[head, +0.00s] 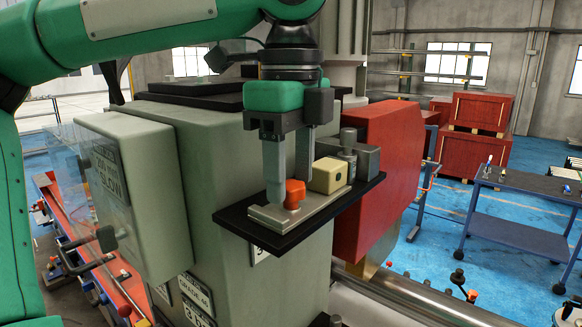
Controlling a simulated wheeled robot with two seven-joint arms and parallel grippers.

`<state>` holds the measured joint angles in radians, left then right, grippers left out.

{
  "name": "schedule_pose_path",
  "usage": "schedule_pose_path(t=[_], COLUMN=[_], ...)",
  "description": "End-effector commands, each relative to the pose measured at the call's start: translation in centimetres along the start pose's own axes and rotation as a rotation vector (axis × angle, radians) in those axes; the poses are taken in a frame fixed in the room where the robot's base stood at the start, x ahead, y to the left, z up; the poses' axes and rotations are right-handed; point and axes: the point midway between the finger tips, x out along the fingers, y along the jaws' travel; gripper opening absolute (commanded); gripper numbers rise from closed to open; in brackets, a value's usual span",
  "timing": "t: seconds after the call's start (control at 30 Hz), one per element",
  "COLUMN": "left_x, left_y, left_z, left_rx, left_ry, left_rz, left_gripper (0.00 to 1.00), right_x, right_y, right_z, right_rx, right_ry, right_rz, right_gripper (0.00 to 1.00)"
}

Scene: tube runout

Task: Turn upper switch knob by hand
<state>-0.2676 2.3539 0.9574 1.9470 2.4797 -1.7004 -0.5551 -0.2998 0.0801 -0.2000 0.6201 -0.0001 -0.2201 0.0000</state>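The orange switch knob (294,194) stands on a light metal plate (262,216) on the dark shelf in the middle of the head view. My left gripper (289,187) reaches down onto it from above, fingers pointing down. One finger is at the knob's near left side, the other behind it at the right. The fingers are apart by about the knob's width and look shut on it; the far contact is hidden. A cream-yellow block (329,174) sits on the same plate just right of the knob. My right gripper is not in view.
The dark shelf (232,222) juts from a grey-green machine housing (220,180). A metal cylinder (348,143) stands behind the yellow block, close to my gripper. A red housing (382,150) is at the right. A blue-grey cart (520,184) stands farther off.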

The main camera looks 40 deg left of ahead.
Motion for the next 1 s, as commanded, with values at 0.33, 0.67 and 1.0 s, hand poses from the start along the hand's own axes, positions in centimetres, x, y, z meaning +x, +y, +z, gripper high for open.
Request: schedule_pose_path(t=[0.33, 0.67, 1.0], left_x=[-0.3, -2.1, -2.1], left_y=[0.0, 0.0, 0.0], left_z=[0.0, 0.0, 0.0], left_rx=[-0.002, -0.002, -0.095], left_ry=[0.0, 0.001, -0.001], left_rz=[-0.001, -0.001, -0.003], left_gripper=[0.49, 0.49, 0.49], right_x=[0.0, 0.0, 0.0], right_y=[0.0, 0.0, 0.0], right_z=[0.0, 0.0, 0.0], right_rx=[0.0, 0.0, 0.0], right_ry=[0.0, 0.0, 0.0], right_rz=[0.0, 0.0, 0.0], right_gripper=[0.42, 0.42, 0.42])
